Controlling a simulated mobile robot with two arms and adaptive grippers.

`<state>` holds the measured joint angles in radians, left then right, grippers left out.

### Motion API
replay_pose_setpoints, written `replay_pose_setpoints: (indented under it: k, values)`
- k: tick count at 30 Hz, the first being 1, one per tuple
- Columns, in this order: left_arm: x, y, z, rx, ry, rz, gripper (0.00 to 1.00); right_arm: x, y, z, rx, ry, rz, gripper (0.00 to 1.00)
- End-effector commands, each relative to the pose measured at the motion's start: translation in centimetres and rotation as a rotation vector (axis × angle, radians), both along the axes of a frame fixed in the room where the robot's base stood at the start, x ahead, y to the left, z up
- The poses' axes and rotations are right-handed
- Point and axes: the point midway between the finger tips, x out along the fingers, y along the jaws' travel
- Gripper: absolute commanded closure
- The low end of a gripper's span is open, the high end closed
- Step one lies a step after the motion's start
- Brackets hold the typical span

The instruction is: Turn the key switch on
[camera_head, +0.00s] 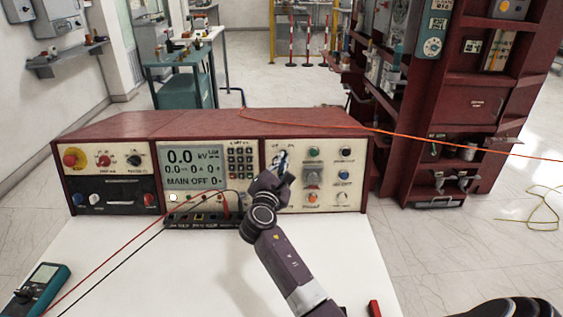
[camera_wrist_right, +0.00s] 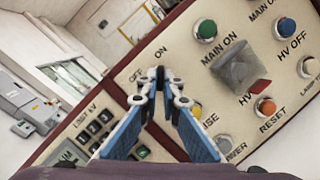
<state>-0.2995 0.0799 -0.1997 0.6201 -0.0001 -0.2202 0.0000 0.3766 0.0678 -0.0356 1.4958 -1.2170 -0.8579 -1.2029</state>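The key switch sits on the cream right panel of the red console (camera_head: 190,124), between the OFF and ON labels in the right wrist view. The switch itself is hidden behind my fingertips. My right gripper (camera_head: 283,163) reaches up to the panel's upper left part. In the right wrist view its two blue-sided fingers (camera_wrist_right: 158,76) are nearly together, with a narrow gap, at the spot between the labels. They look closed on the key, though the key's angle cannot be seen. My left gripper is not in view.
Red and black leads cross the white tabletop (camera_head: 200,275). A teal meter (camera_head: 40,290) lies at the left. A red cabinet stands at the right.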

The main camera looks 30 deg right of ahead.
Motion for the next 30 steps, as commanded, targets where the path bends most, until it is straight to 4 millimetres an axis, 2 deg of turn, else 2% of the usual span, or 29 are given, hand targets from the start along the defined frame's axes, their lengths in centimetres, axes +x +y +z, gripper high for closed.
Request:
replay_pose_setpoints:
  k: [9,10,14,23,26,30]
  values:
    - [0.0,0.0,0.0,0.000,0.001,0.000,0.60,0.0,0.0,-0.2,0.005,0.000,-0.001,1.00]
    - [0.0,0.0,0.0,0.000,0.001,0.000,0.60,0.0,0.0,-0.2,0.005,0.000,-0.001,0.92]
    - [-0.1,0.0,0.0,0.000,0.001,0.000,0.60,0.0,0.0,-0.1,0.004,0.000,0.000,0.78]
    - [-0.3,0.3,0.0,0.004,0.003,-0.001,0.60,-0.1,0.1,-0.1,0.002,0.000,0.000,0.78]
    - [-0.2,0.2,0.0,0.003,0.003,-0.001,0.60,-0.6,0.7,-0.1,0.002,0.000,0.001,0.78]
    - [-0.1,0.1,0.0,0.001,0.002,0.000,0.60,-2.3,2.4,-0.2,0.004,0.000,0.003,0.78]
